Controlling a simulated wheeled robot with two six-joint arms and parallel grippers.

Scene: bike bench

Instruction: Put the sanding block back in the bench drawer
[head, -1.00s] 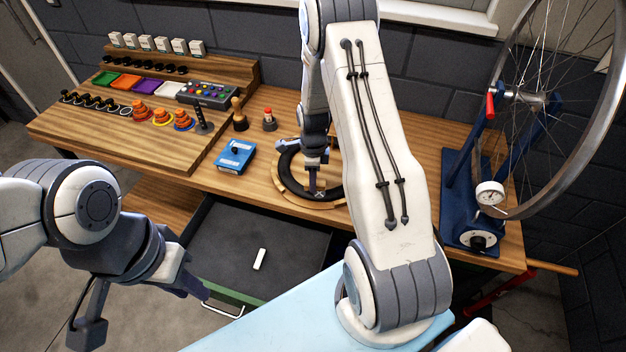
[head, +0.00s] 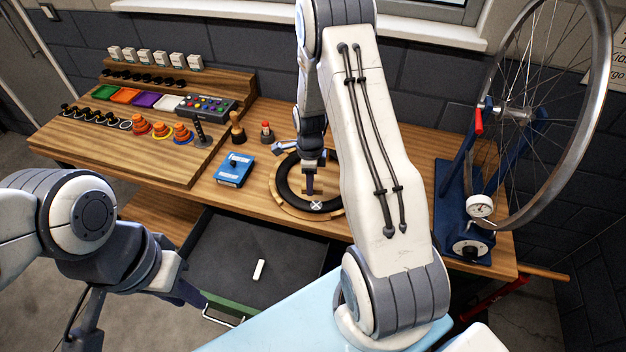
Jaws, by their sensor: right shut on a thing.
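The bench drawer (head: 215,258) stands open below the bench top, with a green front and a pale handle (head: 222,318). My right gripper (head: 311,188) points down over the black tyre ring (head: 285,190) on the bench. It is shut on a small tan thing (head: 306,194), which looks like the sanding block but is partly hidden by the fingers. My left gripper (head: 138,315) is at the left, beside the drawer front. Its fingers are spread apart with nothing seen between them.
A small white block (head: 259,269) lies in the drawer, with bare floor around it. A blue box (head: 234,171) and two small upright tools stand left of the ring. A wheel in a blue truing stand (head: 462,215) is at the right. A pale blue surface (head: 290,318) lies in front.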

